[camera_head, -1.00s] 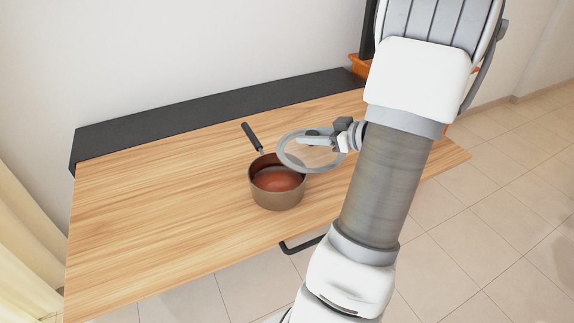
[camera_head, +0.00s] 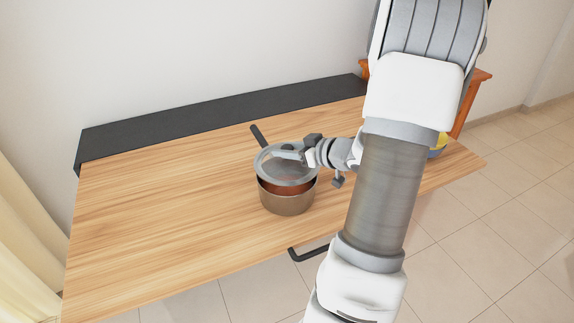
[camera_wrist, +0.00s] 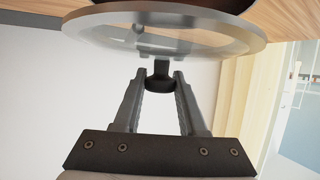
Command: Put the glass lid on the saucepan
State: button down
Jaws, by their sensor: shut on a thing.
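The saucepan (camera_head: 287,202) stands upright on the wooden table, brown-bronze outside and reddish inside, with its black handle (camera_head: 258,135) toward the back left. The glass lid (camera_head: 268,176), clear with a grey rim, is over the pan's mouth, slightly toward the back. A reddish strip of the pan's inside shows below the lid's front rim, so the lid appears raised or tilted there. My gripper (camera_head: 290,153) is shut on the lid's knob. In the wrist view my gripper (camera_wrist: 160,80) pinches the dark knob (camera_wrist: 160,72) beneath the lid (camera_wrist: 165,32).
The wooden table (camera_head: 160,210) is clear to the left of the pan. A dark raised ledge (camera_head: 220,116) runs along the back by the wall. A black bar handle (camera_head: 308,252) sticks out at the front edge. An orange-brown wooden piece (camera_head: 470,85) stands behind my arm.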

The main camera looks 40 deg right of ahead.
aim_at(292, 162)
notch_tip(292, 162, down, 4)
jog(key=shift+f+b, duration=0.1)
jog(key=shift+b, duration=0.8)
jog(key=shift+c, duration=2.3)
grip_release()
jog(key=shift+r, duration=0.2)
jog(key=p+v, duration=0.3)
jog(key=v, duration=0.9)
